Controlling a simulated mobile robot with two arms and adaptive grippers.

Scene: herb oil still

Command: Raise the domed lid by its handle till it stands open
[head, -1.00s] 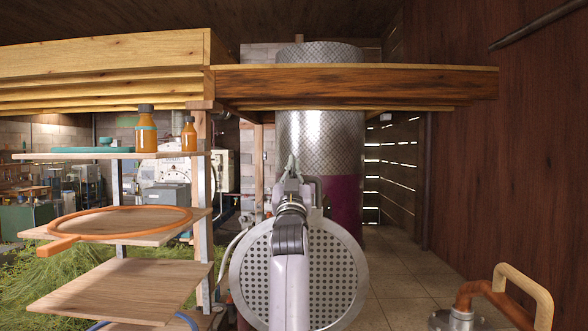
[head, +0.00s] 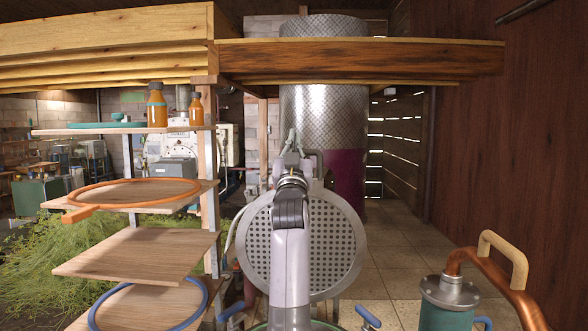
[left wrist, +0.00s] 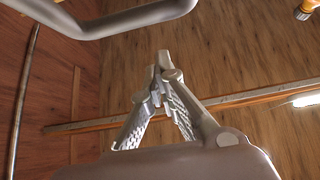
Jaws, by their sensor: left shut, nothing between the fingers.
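A round grey metal disc with a perforated face (head: 342,240) stands upright in the head view, above a green rim (head: 328,326) at the bottom edge. I take it to be the inner side of the raised domed lid; no dome shows from here. My left gripper (head: 292,140) is at the disc's top edge, its arm crossing in front of the disc. In the left wrist view its fingers (left wrist: 163,62) are shut with nothing between them. A grey bent bar (left wrist: 130,20), possibly the lid's handle, passes at top left, apart from the fingers. My right gripper is not in view.
At right stand a green vessel (head: 449,312) and a copper pipe (head: 500,285) with a wooden handle (head: 515,250). Shelves at left hold bottles (head: 157,105) and an orange ring (head: 135,205). A wooden beam (head: 360,60) crosses above. Blue levers (head: 368,317) flank the green rim.

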